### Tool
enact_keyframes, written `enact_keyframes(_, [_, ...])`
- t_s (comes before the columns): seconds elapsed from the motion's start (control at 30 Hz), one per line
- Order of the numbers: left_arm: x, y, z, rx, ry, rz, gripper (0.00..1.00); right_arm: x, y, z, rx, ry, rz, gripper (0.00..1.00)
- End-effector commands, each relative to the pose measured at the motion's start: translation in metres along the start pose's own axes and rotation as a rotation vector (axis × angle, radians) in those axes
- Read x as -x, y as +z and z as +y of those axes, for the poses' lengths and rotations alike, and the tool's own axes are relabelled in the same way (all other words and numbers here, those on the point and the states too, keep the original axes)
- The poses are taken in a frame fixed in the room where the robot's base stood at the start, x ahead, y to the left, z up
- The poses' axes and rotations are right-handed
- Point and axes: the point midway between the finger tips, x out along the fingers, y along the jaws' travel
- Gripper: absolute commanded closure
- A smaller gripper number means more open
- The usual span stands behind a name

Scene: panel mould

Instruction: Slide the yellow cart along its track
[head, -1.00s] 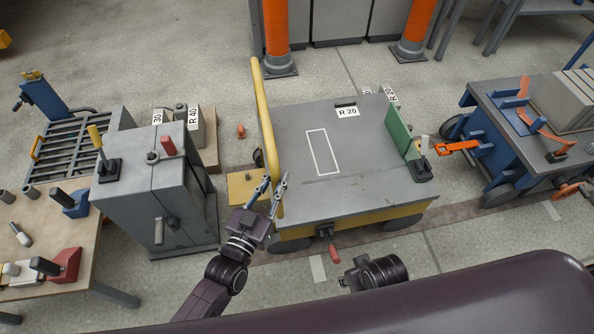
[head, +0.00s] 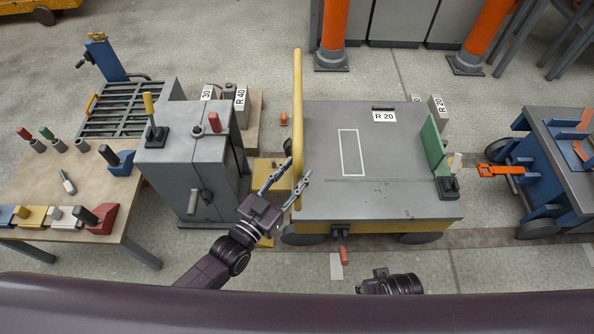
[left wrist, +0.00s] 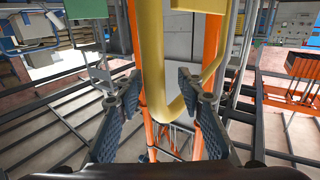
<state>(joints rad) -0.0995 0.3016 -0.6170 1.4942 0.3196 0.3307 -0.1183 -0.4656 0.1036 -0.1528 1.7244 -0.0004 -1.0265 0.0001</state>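The yellow cart (head: 400,225) stands on its track, with a grey top and a yellow frame. Its upright yellow push handle (head: 297,110) is at its left end. My left gripper (head: 295,170) is open at the lower part of this handle, with one finger on each side of it in the picture. In the left wrist view the yellow handle (left wrist: 153,50) runs between the spread fingers (left wrist: 160,82), with gaps beside it; contact is not clear. My right wrist (head: 390,285) shows in front of the cart; its fingers are hidden.
A dark track strip (head: 480,238) runs along the floor under the cart. A grey cabinet (head: 192,165) stands close to its left, and a blue cart (head: 560,170) to its right. A workbench (head: 70,190) is at far left.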

Motion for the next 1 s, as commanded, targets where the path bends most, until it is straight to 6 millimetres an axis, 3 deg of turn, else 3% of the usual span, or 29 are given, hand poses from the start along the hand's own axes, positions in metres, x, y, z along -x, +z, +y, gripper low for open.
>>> enact_keyframes(0.37, [0.009, 0.0, 0.002, 0.0, 0.002, -0.001, 0.64, 0.0, 0.001, 0.0, 0.0, 0.0, -0.003, 0.66])
enact_keyframes(0.8, [0.096, 0.001, 0.001, 0.0, 0.001, -0.002, 0.64, 0.0, 0.001, 0.0, 0.0, 0.0, -0.002, 0.66])
enact_keyframes(1.0, [0.117, 0.0, 0.0, 0.0, 0.0, 0.0, 0.64, 0.0, 0.001, 0.0, 0.0, 0.0, -0.001, 0.66])
